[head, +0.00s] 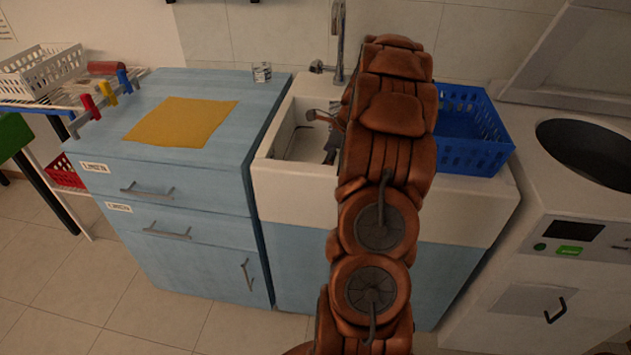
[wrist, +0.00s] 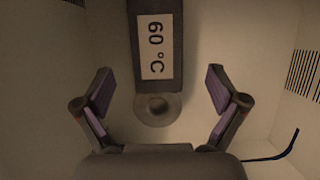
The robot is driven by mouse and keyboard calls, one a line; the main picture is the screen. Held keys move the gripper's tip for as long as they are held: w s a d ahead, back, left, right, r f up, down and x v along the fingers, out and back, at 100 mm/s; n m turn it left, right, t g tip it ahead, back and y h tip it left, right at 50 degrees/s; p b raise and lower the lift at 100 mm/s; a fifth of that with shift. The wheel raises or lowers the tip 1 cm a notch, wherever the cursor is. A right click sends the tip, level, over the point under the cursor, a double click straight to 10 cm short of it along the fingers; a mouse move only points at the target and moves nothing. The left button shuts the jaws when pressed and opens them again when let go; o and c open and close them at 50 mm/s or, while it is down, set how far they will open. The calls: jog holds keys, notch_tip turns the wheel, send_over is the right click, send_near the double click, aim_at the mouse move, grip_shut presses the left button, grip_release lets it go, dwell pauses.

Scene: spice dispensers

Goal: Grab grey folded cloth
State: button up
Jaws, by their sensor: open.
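My gripper (wrist: 159,73) is open, one finger on each side of the piece's lower part, with gaps on both sides. It holds nothing. A round grey drain (wrist: 156,108) shows at the piece's near end. In the head view my brown arm hides part of the sink (head: 290,182) and most of my gripper.
Left of the sink stands a blue cabinet (head: 190,220) with a yellow cloth (head: 181,121) on top. A blue basket (head: 470,158) stands right of the sink. A tap (head: 338,40) rises behind it. A white washing machine (head: 540,260) is at right. The basin walls surround my gripper.

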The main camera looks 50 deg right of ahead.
jog(key=shift+a+p+x, duration=0.1)
jog(key=shift+p+x, duration=0.1)
jog(key=shift+x, duration=1.5)
jog(key=shift+a+p+x, duration=0.15)
jog(key=shift+x, duration=1.55)
jog(key=shift+s+r, duration=0.1)
jog(key=shift+c, duration=0.4)
jog(key=c, duration=1.2)
